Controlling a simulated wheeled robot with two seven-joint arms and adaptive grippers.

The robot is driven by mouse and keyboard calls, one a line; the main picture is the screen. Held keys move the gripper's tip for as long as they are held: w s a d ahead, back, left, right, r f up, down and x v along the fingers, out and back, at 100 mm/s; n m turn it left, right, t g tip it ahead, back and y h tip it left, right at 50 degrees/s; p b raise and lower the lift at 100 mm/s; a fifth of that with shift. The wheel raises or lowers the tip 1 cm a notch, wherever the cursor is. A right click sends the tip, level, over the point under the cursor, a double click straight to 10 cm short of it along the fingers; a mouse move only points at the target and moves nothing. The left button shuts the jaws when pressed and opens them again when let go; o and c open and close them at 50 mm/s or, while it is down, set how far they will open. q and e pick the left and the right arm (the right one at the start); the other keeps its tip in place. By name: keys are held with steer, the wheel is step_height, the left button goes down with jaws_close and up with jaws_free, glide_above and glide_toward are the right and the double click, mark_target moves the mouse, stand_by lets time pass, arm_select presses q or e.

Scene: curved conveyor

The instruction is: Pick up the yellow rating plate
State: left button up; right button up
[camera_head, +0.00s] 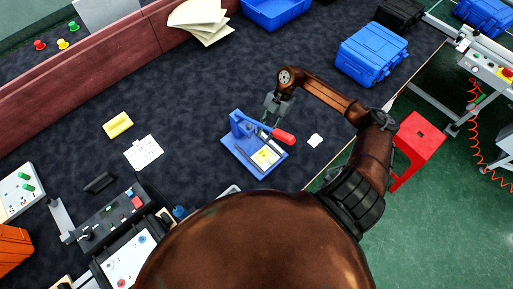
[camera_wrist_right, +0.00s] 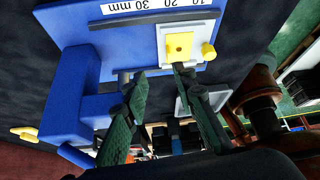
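A small yellow plate (camera_head: 264,157) lies on the right front part of a blue fixture (camera_head: 240,152) with a red-handled lever (camera_head: 283,136). In the right wrist view, the yellow plate (camera_wrist_right: 180,46) is a square with a small hole, on a white block against the blue fixture (camera_wrist_right: 75,95). My right gripper (camera_head: 270,114) is over the back of the fixture. In the wrist view, the fingers of my right gripper (camera_wrist_right: 159,76) are apart with nothing visible between them. The right fingertip appears close to the yellow plate's edge; contact cannot be told. My left gripper is not in view.
A yellow block (camera_head: 118,125) and a white paper (camera_head: 143,152) lie to the left on the dark mat. A small white piece (camera_head: 315,141) lies right of the fixture. A blue case (camera_head: 371,53) stands back right, and a red stool (camera_head: 417,145) stands beyond the table edge.

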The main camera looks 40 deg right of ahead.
mark_target(260, 151)
steer(key=x, duration=0.3)
steer(key=s+x, duration=0.1)
steer(key=x, duration=0.2)
steer(key=shift+s+a+f, duration=0.1)
steer(key=shift+s+a, duration=0.05)
steer(key=shift+s, duration=0.1)
steer(key=shift+a+f, duration=0.25)
steer(key=shift+f, duration=0.25)
steer(key=shift+c, duration=0.5)
jaws_close()
